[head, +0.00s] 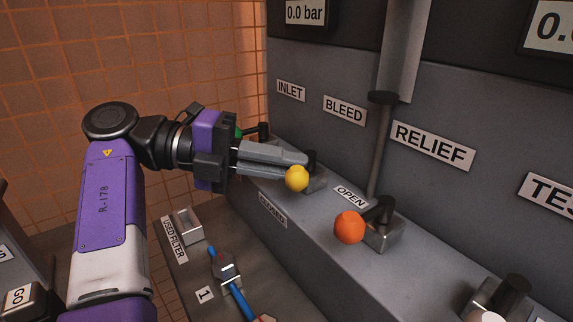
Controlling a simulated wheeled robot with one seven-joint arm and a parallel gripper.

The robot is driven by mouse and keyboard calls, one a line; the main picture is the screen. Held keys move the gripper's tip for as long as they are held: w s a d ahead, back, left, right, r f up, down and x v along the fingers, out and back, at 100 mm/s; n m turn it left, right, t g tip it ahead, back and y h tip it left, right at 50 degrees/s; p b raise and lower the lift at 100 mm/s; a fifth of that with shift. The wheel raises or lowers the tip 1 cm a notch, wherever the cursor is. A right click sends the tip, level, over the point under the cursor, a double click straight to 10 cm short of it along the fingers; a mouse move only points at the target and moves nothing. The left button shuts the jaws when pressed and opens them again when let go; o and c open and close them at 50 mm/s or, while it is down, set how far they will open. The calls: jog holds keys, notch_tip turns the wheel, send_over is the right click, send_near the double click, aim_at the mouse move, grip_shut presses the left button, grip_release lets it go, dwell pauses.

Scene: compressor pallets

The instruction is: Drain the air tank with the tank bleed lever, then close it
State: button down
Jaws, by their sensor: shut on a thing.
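The bleed lever has a yellow ball knob (297,178) and a dark pivot on a grey block (316,182), on the ledge below the BLEED label (344,110). My gripper (290,167) reaches in from the left, its two grey fingers shut on the lever by the yellow knob. The fingers hide most of the lever's arm. The knob points out toward the ledge's front edge. An OPEN label (350,196) lies on the ledge to its right, and a CLOSED label (272,215) is on the front face. A gauge (306,13) at the top reads 0.0 bar.
An orange-knobbed lever (349,228) stands close by on the right, below the RELIEF label (433,145). A green knob (239,133) shows partly behind my gripper, near the INLET label (291,91). Below are a blue-handled tool (240,303) and a USED FILTER tray (187,226).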

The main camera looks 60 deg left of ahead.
jog(key=shift+s+f, duration=0.2)
jog(key=shift+s, duration=0.2)
jog(key=c, duration=1.5)
grip_release()
jog(key=shift+r, duration=0.1)
jog(key=shift+r, duration=0.2)
notch_tip(320, 180, up, 20)
jog(key=p, duration=1.1)
jog(key=shift+f, duration=0.2)
